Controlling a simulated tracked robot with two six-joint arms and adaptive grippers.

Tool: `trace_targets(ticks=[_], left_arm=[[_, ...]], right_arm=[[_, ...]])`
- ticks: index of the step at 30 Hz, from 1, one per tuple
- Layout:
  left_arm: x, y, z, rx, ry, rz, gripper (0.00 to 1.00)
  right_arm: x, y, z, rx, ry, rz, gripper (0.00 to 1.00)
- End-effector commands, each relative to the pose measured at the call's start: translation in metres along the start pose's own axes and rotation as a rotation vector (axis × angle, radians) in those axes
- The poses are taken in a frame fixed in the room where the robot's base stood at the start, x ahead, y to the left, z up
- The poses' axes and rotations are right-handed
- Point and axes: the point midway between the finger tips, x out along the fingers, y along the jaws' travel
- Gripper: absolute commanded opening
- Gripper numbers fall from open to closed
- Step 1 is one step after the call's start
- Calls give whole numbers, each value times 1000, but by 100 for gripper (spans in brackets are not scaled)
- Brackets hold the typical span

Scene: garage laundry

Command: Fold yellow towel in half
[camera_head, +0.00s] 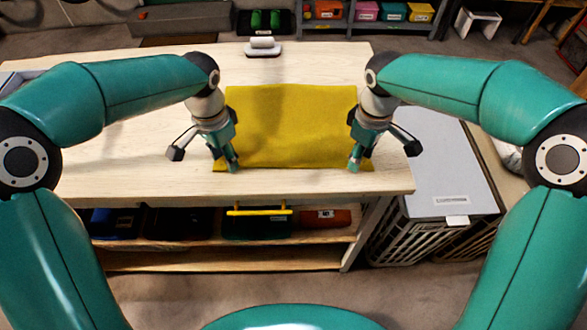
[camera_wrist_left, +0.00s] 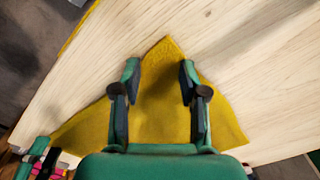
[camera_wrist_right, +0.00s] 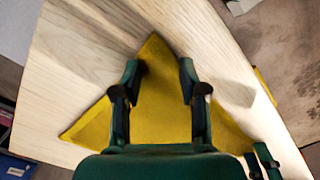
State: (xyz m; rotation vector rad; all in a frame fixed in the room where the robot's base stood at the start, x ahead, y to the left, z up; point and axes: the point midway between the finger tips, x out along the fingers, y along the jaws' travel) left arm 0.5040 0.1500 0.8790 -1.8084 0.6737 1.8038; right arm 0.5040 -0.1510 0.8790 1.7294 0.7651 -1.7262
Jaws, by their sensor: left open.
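The yellow towel (camera_head: 290,125) lies flat on the wooden worktable, its near edge close to the table's front edge. My left gripper (camera_head: 232,165) points down over the towel's near left corner. In the left wrist view my left gripper (camera_wrist_left: 158,72) is open, with a towel corner (camera_wrist_left: 158,115) showing between its spread fingers. My right gripper (camera_head: 354,165) points down over the near right corner. In the right wrist view my right gripper (camera_wrist_right: 158,72) is open, with a towel corner (camera_wrist_right: 160,115) between its fingers. I cannot tell whether any fingertip touches the cloth.
The worktable (camera_head: 140,125) is clear left of the towel. A white iron-like object (camera_head: 263,48) stands beyond the towel. A grey-lidded crate (camera_head: 440,170) stands right of the table. Bins (camera_head: 320,218) sit on the shelf below.

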Motion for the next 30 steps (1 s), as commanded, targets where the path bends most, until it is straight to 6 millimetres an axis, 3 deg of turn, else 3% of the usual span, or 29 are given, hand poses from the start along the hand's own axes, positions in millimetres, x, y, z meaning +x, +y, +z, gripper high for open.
trace_targets(ticks=[13, 30], left_arm=[[3, 1, 1, 1, -6, 3, 1], [4, 1, 2, 2, -10, 3, 0]], right_arm=[[2, 0, 1, -1, -4, -2, 1], [3, 0, 2, 0, -6, -2, 0]])
